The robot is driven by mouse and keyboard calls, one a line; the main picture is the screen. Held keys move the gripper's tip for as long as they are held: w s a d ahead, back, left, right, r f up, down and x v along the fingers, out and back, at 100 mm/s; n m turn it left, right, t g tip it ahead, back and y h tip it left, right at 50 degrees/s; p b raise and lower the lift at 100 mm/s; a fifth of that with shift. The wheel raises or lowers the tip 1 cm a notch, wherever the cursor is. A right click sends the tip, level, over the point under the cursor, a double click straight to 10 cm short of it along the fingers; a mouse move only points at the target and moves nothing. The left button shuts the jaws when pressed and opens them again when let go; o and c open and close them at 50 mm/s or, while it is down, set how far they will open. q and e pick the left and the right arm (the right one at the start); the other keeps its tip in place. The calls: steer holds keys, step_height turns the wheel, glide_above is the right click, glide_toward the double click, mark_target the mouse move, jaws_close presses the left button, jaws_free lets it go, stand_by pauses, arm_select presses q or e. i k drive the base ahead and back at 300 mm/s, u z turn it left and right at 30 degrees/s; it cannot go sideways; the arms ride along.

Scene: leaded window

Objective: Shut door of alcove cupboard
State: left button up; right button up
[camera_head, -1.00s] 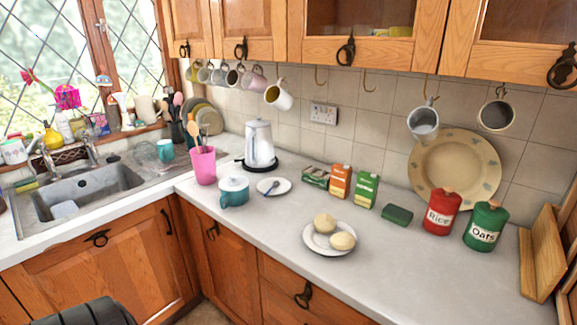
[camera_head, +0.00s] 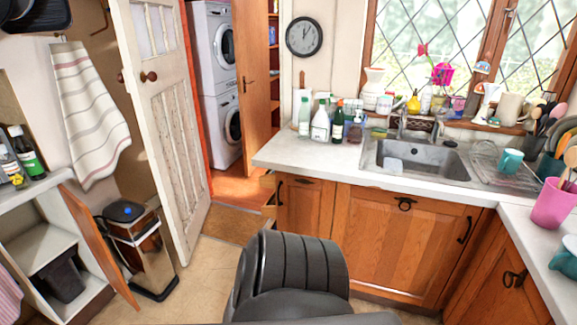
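A low white cupboard at the lower left of the head view stands open, and I take it to be the alcove cupboard (camera_head: 28,225). Its wooden door (camera_head: 98,248) is swung out towards the room, seen nearly edge-on. A dark bin (camera_head: 62,278) sits inside the cupboard, below a shelf. Neither of my grippers shows in this view.
A pedal bin (camera_head: 140,245) stands just right of the open cupboard door. Behind it a white panelled door (camera_head: 165,120) is open. Bottles (camera_head: 22,152) stand on the cupboard's top.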

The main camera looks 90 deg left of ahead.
mark_target(82, 215)
steer(key=u, duration=1.75)
steer(key=i, duration=2.05)
steer(key=u, duration=3.4)
steer(key=i, duration=1.95)
steer(key=u, duration=0.55)
